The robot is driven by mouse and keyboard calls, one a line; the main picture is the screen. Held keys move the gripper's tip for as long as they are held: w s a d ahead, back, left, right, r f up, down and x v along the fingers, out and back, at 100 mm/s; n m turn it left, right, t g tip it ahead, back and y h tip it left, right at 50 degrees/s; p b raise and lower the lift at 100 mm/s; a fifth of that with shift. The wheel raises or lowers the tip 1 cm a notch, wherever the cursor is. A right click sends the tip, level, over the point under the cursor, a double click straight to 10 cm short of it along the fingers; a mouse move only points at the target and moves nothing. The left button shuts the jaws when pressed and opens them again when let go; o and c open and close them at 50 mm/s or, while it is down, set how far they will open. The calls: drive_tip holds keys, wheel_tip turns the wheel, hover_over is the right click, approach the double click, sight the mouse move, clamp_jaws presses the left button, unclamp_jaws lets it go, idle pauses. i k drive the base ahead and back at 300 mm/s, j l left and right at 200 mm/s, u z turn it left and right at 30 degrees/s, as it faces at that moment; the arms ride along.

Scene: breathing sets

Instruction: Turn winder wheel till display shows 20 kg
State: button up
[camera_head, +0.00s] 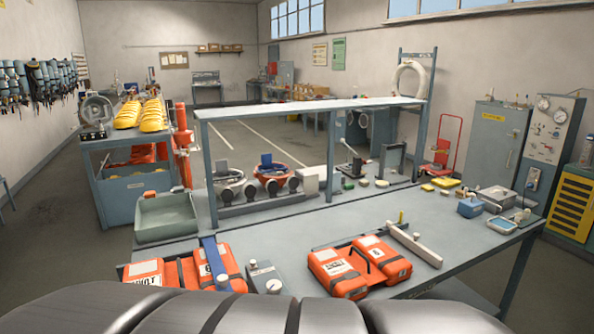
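I cannot make out for sure which thing is the winder wheel. A grey box with a small round knob (265,277) stands on the workbench (330,228) between two pairs of orange cases. A small device with a pale blue screen (502,225) lies at the bench's right end; it may be the display, but no figures can be read on it. My gripper is not in view. Dark grey rounded parts, probably mine, fill the bottom edge and hide the bench's front.
Orange cases sit at left (150,274) and right (362,265). A blue upright bar (217,263) stands by the left pair. A pale beam (413,243), green-grey tray (166,217) and blue block (470,207) also stand there. The bench's middle is mostly clear.

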sight(273, 287)
drive_tip(key=i+l+z, duration=0.1)
drive_tip(key=i+l, duration=0.15)
drive_tip(key=i, duration=0.2)
drive_tip(key=i+l+z, duration=0.1)
drive_tip(key=i+l, duration=0.15)
drive_tip(key=i, duration=0.2)
